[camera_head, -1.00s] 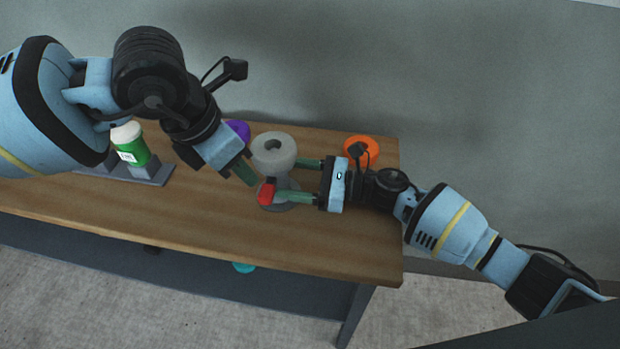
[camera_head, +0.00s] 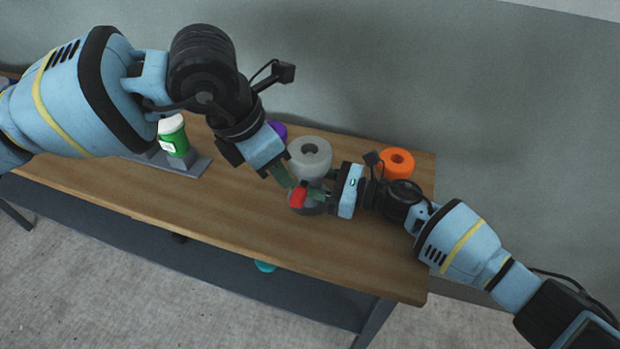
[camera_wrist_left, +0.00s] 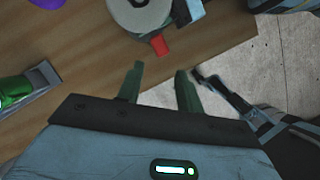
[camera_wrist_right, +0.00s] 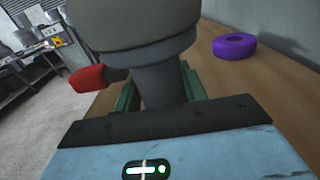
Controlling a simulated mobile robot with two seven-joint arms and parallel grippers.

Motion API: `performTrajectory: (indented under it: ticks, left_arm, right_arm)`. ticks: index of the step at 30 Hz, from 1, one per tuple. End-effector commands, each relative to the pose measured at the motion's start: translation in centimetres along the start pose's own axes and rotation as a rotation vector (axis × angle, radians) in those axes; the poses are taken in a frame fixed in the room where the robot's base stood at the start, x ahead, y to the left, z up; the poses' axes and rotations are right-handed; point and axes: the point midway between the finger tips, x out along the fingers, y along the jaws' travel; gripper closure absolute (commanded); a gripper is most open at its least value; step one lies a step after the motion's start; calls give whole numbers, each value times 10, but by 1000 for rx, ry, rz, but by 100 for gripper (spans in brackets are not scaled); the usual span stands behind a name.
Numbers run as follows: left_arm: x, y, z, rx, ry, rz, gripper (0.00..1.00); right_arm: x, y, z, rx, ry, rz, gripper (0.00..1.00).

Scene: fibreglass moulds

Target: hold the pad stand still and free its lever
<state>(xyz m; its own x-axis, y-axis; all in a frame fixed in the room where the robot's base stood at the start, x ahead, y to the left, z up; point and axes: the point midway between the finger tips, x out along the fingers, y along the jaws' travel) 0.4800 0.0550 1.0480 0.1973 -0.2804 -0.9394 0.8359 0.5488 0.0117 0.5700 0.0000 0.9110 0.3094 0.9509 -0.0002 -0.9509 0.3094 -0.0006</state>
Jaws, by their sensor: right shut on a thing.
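The pad stand is grey, with a thick round head (camera_head: 310,157), a narrower neck (camera_wrist_right: 160,85) and a round base (camera_head: 308,209). Its red lever (camera_head: 298,197) sticks out from the neck, left of it in the right wrist view (camera_wrist_right: 86,79). My right gripper (camera_head: 316,192) is shut on the neck below the head, with a finger on each side of it in the right wrist view. My left gripper (camera_head: 284,177) appears close to the lever in the head view. In the left wrist view its fingers (camera_wrist_left: 160,75) are apart and empty, with the lever (camera_wrist_left: 160,45) beyond the tips.
A purple ring (camera_head: 277,130) and an orange ring (camera_head: 397,163) lie on the wooden table (camera_head: 215,220). A green bottle with a white cap (camera_head: 173,138) stands in a grey holder (camera_head: 190,168) at left. A teal object (camera_head: 265,266) shows below the table. The table front is clear.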

Motion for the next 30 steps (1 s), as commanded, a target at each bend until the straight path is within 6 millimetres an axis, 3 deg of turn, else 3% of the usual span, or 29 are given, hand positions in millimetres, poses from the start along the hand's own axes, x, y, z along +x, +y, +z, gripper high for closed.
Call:
performTrajectory:
  ticks: [5, 13, 24, 30]
  left_arm:
    - [0, 0, 0, 0, 0, 0, 65]
    - [2, 19, -2, -120, 17, -74, 100]
    - [6, 92, -35, -578, 57, -464, 100]
    - [7, 116, -57, -723, 50, -624, 100]
  right_arm:
    - [0, 0, 0, 1, 0, -1, 95]
    - [0, 0, 0, 1, 0, 0, 95]
    - [0, 0, 0, 1, 0, -1, 95]
    - [0, 0, 0, 1, 0, -1, 95]
